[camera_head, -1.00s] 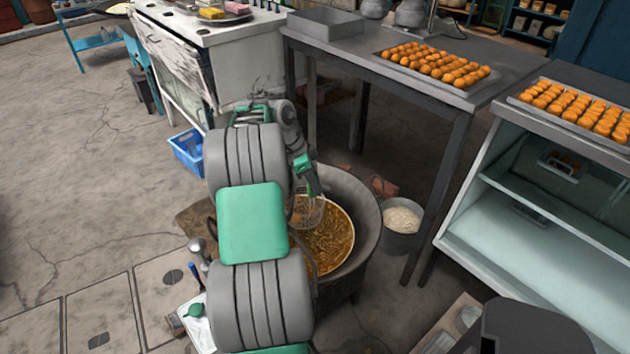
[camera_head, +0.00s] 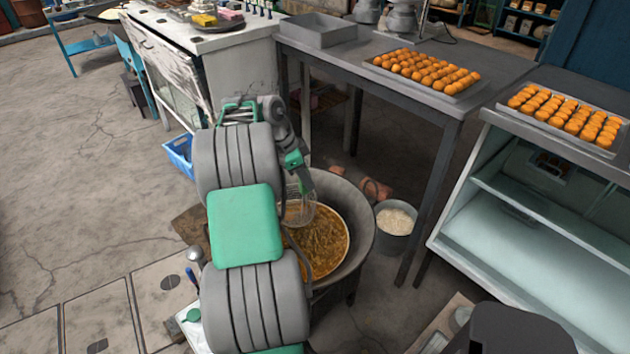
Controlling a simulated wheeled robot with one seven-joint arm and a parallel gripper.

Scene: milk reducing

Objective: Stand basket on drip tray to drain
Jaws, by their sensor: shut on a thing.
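A wire-mesh basket (camera_head: 299,211) hangs from my gripper (camera_head: 302,180) over the back left part of a wide dark pan (camera_head: 362,222). The pan holds a brown, bubbly liquid (camera_head: 325,250). My gripper is shut on the basket's upper part; my arm hides much of the grip and the pan's left side. I cannot tell whether the basket's bottom touches the liquid. A pale tray-like surface (camera_head: 189,328) shows at the lower left, partly behind my arm; I cannot tell whether it is the drip tray.
A grey bucket (camera_head: 396,240) with white contents stands right of the pan. A metal table (camera_head: 350,50) with a tray of orange balls stands behind. A glass-fronted counter (camera_head: 520,240) is at the right. A blue crate (camera_head: 178,155) sits behind my arm. The left floor is open.

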